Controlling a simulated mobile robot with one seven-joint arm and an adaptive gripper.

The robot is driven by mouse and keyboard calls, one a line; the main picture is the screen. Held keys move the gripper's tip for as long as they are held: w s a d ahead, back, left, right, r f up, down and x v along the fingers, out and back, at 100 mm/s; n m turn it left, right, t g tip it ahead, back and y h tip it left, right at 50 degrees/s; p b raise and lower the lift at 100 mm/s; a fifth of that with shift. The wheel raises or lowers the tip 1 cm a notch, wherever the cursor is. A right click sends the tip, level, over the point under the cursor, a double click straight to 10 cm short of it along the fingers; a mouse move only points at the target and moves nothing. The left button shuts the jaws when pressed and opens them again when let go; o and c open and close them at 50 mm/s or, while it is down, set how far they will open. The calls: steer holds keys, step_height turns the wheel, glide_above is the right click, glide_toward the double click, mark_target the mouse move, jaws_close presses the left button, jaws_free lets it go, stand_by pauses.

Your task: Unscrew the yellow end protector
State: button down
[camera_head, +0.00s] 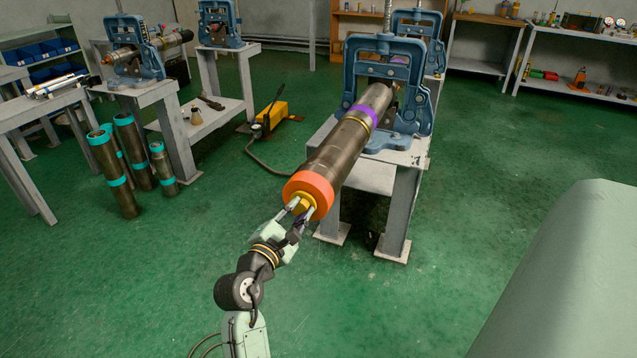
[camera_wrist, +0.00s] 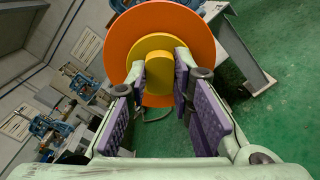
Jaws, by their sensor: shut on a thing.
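The yellow end protector (camera_head: 303,203) sits at the near end of a dark pipe (camera_head: 338,148), inside a larger orange ring (camera_head: 311,184). In the wrist view the yellow end protector (camera_wrist: 157,47) shows a round face with a raised tab in the middle. My gripper (camera_head: 302,216) is at the pipe end. In the wrist view my gripper (camera_wrist: 163,72) has its purple-padded fingers on both sides of the tab, shut on it. The pipe is held in a blue vise (camera_head: 386,50) on a grey stand. The far end of the pipe is partly hidden by the vise.
The grey vise stand (camera_head: 395,215) is below and behind the pipe. A yellow pump (camera_head: 272,115) with a hose lies on the floor. Dark pipes (camera_head: 128,160) with teal bands stand at left. The green floor (camera_head: 420,300) around my arm is clear.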

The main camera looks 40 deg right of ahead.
steer(key=n, duration=0.6)
steer(key=shift+w+a+r+n, duration=0.1)
steer(key=shift+w+a+n, duration=0.1)
steer(key=shift+n, duration=0.2)
steer(key=c, duration=1.6)
jaws_free()
steer(key=shift+c, duration=0.2)
steer(key=shift+o, duration=0.8)
steer(key=shift+s+d, duration=0.1)
steer(key=shift+v, duration=1.1)
